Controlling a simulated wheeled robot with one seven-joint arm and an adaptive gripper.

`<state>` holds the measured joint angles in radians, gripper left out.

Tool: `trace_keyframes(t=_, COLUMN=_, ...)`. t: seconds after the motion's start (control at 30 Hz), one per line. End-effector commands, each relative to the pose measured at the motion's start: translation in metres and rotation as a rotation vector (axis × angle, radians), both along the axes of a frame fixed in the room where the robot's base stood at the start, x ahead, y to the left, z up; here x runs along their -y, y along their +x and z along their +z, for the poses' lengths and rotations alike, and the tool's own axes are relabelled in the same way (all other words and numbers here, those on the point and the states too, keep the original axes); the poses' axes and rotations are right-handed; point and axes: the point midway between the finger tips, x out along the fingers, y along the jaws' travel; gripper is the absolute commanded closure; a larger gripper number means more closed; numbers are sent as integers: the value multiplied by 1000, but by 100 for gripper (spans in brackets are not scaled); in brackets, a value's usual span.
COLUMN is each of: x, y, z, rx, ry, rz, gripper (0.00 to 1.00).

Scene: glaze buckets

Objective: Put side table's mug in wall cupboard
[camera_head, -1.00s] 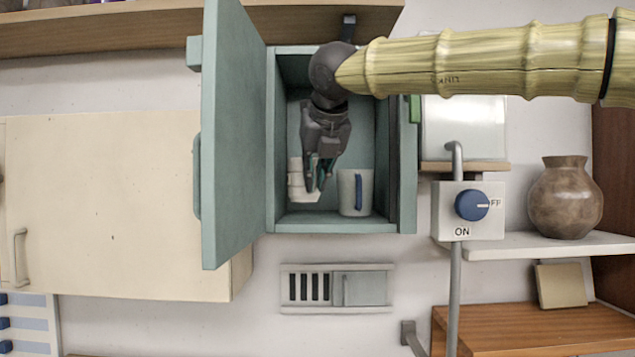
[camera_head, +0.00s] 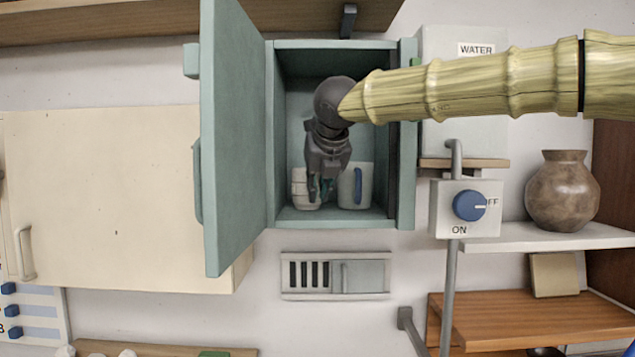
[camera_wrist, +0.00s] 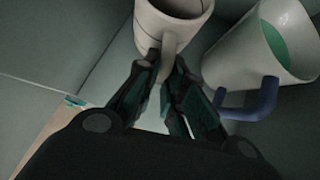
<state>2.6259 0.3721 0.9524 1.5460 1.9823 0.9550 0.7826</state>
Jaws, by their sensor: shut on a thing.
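The wall cupboard (camera_head: 343,222) is teal and its door (camera_head: 236,150) stands open to the left. My gripper (camera_head: 321,195) is inside it, low over the cupboard floor. It is shut on a white mug (camera_head: 300,190), which is at the left of the inside and partly hidden by the fingers.
A second white mug with a blue handle (camera_head: 362,187) stands on the cupboard floor just to the right of my gripper. It also shows in the wrist view (camera_wrist: 240,60), with a green inside. The cupboard's side walls are close around my gripper.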

Motion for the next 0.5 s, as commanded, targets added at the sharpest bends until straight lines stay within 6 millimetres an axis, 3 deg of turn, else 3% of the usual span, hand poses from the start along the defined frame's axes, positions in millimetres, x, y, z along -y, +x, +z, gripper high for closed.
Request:
trace_keyframes(t=0.37, x=0, y=0, z=-3, rx=1, ry=1, rz=1, gripper=100)
trace_keyframes(t=0.4, x=0, y=0, z=-3, rx=0, ry=1, rz=1, gripper=82)
trace_keyframes(t=0.5, x=-1, y=0, z=-3, rx=0, ry=1, rz=1, gripper=67)
